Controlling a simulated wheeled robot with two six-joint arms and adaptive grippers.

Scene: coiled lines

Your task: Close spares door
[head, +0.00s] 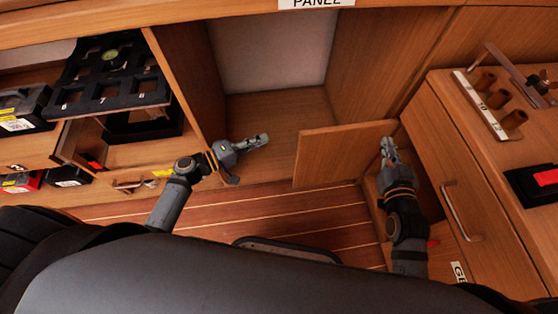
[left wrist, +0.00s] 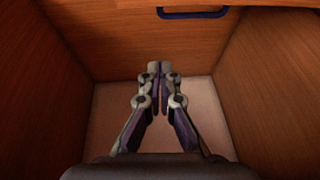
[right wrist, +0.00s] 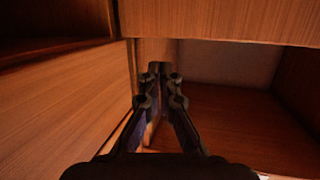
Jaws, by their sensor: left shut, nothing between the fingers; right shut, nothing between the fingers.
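A plain wooden door panel (head: 340,156) stands open in front of an open compartment (head: 262,112) in the head view; no label on it can be read. My right gripper (head: 386,141) is shut and empty at the panel's right end; whether it touches the panel cannot be told. My left gripper (head: 266,138) is shut and empty, in front of the compartment and left of the panel, apart from it. In the left wrist view my left gripper (left wrist: 159,68) points into a wooden recess. In the right wrist view my right gripper (right wrist: 158,68) is shut beside wooden panels.
At left, an open drawer and a black tray (head: 112,85) with cut-outs jut out. At right, a cabinet with a metal handle (head: 460,212) stands close to my right arm. A wooden rack (head: 492,104) and a black box (head: 535,184) sit on top. Plank floor (head: 300,212) is clear between my arms.

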